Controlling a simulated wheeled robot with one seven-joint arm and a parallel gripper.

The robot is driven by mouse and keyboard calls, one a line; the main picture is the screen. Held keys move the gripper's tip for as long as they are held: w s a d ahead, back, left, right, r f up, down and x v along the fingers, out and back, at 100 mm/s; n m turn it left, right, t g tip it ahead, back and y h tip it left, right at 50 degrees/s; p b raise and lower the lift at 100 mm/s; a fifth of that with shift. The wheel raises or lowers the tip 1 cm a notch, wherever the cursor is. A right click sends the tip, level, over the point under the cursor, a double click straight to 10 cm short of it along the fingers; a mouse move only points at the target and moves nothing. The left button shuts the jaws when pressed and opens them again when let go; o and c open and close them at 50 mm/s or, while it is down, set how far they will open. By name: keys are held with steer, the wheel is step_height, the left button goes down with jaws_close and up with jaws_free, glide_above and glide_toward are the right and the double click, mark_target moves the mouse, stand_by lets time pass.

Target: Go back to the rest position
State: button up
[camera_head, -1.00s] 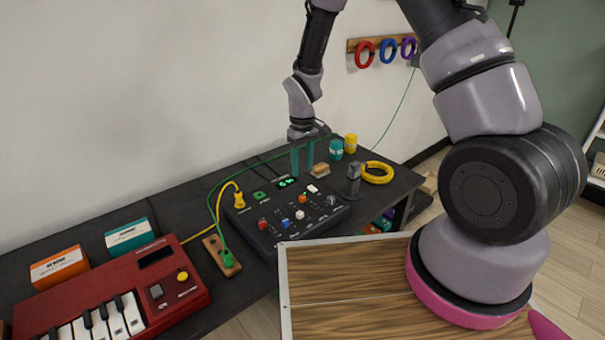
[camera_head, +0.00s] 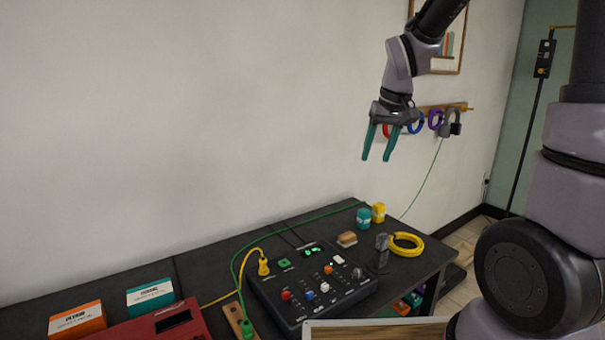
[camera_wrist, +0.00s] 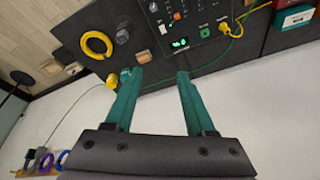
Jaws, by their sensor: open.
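My gripper (camera_head: 377,158) is raised in the air above the right part of the dark table, in front of the wall. Its two teal fingers are apart with nothing between them. It also shows in the wrist view (camera_wrist: 156,75), where the fingers point toward the table and are empty. My gripper is well clear of the box and the table.
Coloured rings (camera_head: 416,123) hang from a wall rail near my gripper. A framed picture (camera_head: 447,62) hangs above.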

steer(key=s+d+r+m+t, duration=0.2)
steer(key=s+d+r, duration=0.1)
steer(key=s+r, duration=0.3)
steer(key=s+d+r+m+t, duration=0.1)
steer(key=s+d+r+m, duration=0.2)
steer(key=s+r, duration=0.3)
steer(key=s, duration=0.4)
steer(key=shift+s+d+t+y, duration=0.2)
steer(key=shift+s+t+y, duration=0.1)
steer(key=shift+s+t, duration=0.1)
steer(key=shift+r, duration=0.1)
stand_by(1.6)
